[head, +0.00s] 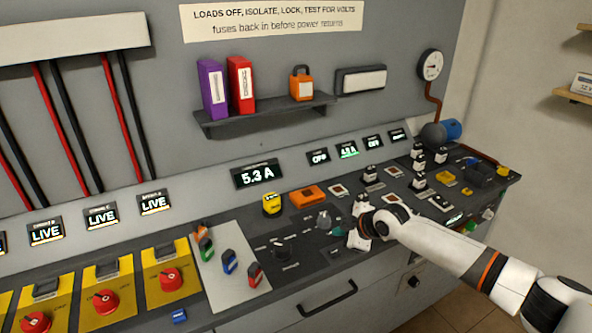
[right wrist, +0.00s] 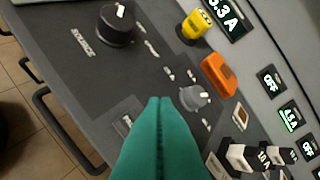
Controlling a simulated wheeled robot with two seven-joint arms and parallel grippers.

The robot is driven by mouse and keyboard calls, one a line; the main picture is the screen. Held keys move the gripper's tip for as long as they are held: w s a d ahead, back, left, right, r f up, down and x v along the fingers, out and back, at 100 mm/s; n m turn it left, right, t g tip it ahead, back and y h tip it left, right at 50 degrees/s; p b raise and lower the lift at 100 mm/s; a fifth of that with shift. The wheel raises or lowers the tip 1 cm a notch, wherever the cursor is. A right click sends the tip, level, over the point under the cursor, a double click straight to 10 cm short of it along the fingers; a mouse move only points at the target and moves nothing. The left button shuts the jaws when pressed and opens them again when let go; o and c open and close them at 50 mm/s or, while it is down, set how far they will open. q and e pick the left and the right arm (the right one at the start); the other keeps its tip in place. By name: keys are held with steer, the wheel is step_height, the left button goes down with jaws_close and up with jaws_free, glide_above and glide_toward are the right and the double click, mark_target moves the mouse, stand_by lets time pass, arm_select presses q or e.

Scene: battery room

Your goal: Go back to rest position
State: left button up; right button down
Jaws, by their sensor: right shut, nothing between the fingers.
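My right arm comes in from the right in the head view and reaches over the control desk (head: 322,260). Its gripper (head: 339,232) has teal fingers, which point left over the desk. In the right wrist view the same gripper (right wrist: 158,100) is shut with its fingertips together and nothing between them. The fingertips are near a grey knob (right wrist: 194,97) and an orange block (right wrist: 219,74); I cannot tell whether they touch the desk. My left gripper does not show.
A black source knob (right wrist: 117,25) and a yellow button (head: 271,204) are nearby. White-and-black fuse blocks (head: 371,174) stand behind and right of the gripper. Red rotary switches (head: 170,279) are at left. A drawer handle (head: 327,298) juts from the desk front. Above the desk is free room.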

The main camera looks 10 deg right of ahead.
steer(key=s+a+f+m+g, duration=0.1)
steer(key=s+a+f, duration=0.2)
steer(key=s+a, duration=0.3)
steer(key=s+a+f+g+y, duration=0.1)
steer(key=s+a+f, duration=0.25)
steer(key=s, duration=0.35)
steer(key=s+a+f+m+g, duration=0.1)
steer(key=s+a+f, duration=0.1)
steer(key=s+a, duration=0.4)
steer(key=s+d+m+g+h, duration=0.1)
steer(key=s+d+m+h, duration=0.2)
steer(key=s+d+m, duration=0.65)
steer(key=s+d+m+h, duration=0.25)
steer(key=s+d, duration=0.35)
steer(key=s, duration=0.8)
step_height(320, 180, down, 25)
steer(key=g, duration=0.2)
steer(key=s+d+f+n, duration=0.1)
steer(key=s+d+f, duration=0.2)
steer(key=s+f, duration=1.3)
steer(key=shift+s+f+g, duration=0.3)
steer(key=shift+s+g, duration=0.1)
steer(key=shift+s, duration=0.1)
